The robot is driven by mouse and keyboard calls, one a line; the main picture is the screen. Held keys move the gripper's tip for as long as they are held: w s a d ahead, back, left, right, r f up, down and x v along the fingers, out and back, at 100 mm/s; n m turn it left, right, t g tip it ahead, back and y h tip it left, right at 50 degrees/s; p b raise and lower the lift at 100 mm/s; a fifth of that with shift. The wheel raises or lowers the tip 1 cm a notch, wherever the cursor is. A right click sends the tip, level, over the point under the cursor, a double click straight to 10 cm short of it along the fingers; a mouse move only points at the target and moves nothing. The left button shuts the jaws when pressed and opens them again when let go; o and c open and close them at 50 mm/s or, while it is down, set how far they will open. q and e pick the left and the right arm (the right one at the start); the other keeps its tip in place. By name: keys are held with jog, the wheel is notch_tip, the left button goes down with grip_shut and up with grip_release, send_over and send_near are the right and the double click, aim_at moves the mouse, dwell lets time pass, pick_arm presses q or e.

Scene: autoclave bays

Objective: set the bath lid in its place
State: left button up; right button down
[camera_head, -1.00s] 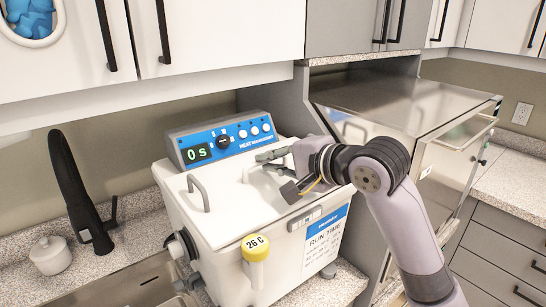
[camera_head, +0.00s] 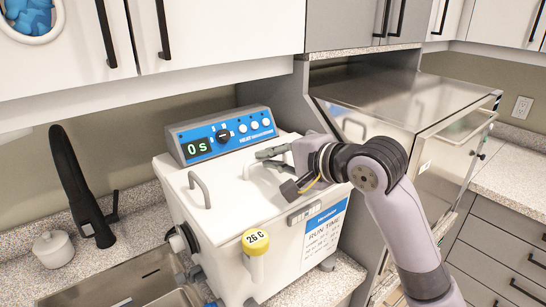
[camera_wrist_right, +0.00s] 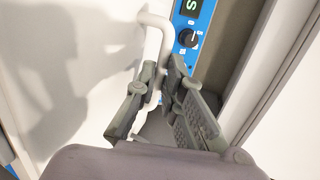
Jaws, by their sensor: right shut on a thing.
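The bath lid (camera_head: 225,193) is a flat white plate on top of the white bath (camera_head: 212,262), with a bent bar handle (camera_head: 199,190) toward its left end and another toward its right. It looks level; I cannot tell whether its edges are fully seated. My right gripper (camera_head: 265,159) is shut on the right handle, with the fingers partly hiding it. In the right wrist view this white handle (camera_wrist_right: 157,40) runs between the two grey fingers (camera_wrist_right: 160,90). My left gripper is not in view.
A blue control panel (camera_head: 222,135) reading 0 s stands behind the lid. A yellow-topped "26 C" knob (camera_head: 255,241) is at the bath's front. A sink (camera_head: 130,285) and black faucet (camera_head: 75,185) lie left. A steel cabinet (camera_head: 390,95) stands close on the right.

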jog(key=c, duration=1.6)
grip_release()
